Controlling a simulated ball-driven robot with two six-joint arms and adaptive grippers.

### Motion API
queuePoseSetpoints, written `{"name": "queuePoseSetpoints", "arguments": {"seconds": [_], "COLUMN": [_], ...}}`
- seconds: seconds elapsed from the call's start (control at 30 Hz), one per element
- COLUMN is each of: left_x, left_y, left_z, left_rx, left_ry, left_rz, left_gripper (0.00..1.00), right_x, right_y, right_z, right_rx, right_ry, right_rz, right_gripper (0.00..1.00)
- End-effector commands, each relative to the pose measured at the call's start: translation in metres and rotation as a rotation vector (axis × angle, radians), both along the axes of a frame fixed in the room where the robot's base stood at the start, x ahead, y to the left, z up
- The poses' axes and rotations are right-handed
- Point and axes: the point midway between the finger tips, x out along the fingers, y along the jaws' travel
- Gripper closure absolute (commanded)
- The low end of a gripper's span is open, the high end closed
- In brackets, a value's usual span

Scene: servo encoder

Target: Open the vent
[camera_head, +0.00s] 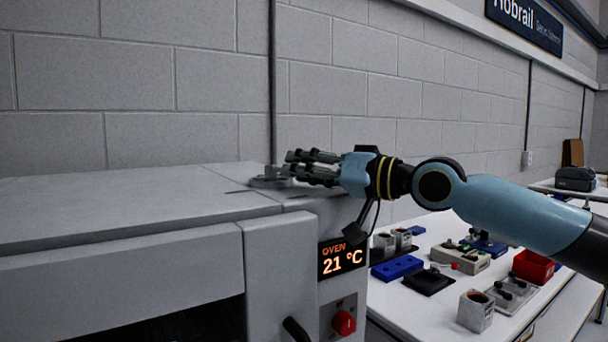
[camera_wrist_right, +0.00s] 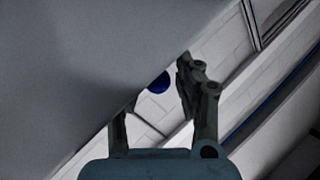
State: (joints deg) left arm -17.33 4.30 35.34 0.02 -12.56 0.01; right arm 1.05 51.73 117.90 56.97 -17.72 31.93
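The oven (camera_head: 255,270) is a large grey box at the left of the head view, with a lit "OVEN 21 °C" display (camera_head: 343,259). A small flat grey metal fitting (camera_head: 268,182), probably the vent, sits on its top near the right rear. My right gripper (camera_head: 300,167) is just above and beside this fitting, fingers pointing left. In the right wrist view its fingers (camera_wrist_right: 155,95) stand apart, and a large grey surface (camera_wrist_right: 70,60) hides one fingertip. I cannot tell whether it touches the fitting. My left gripper is not in view.
A red knob (camera_head: 343,323) and a black handle (camera_head: 296,329) are on the oven's front. A white bench (camera_head: 400,312) at right holds a blue block (camera_head: 397,267), a red bin (camera_head: 533,267) and several devices. A block wall (camera_head: 200,75) stands behind the oven.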

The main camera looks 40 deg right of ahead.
Motion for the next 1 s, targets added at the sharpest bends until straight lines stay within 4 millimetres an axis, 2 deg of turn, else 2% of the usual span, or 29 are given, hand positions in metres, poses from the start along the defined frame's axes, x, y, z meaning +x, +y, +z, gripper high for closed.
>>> {"name": "queuePoseSetpoints", "arguments": {"seconds": [0.3, 0.5, 0.87, 1.0], "left_x": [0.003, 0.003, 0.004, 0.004], "left_y": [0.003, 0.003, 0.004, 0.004], "left_z": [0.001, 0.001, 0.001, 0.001], "left_rx": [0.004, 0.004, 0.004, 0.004], "left_ry": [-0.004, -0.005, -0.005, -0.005], "left_rz": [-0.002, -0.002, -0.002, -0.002], "left_gripper": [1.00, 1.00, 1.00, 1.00], "right_x": [0.000, 0.000, 0.000, 0.000], "right_y": [0.000, 0.000, 0.000, 0.000], "right_z": [0.061, 0.089, 0.095, 0.095], "right_rx": [-0.005, -0.002, -0.001, -0.057], "right_ry": [-0.005, -0.003, 0.000, -0.022], "right_rz": [0.001, 0.000, -0.001, -0.001], "right_gripper": [0.66, 0.66, 0.67, 0.86]}}
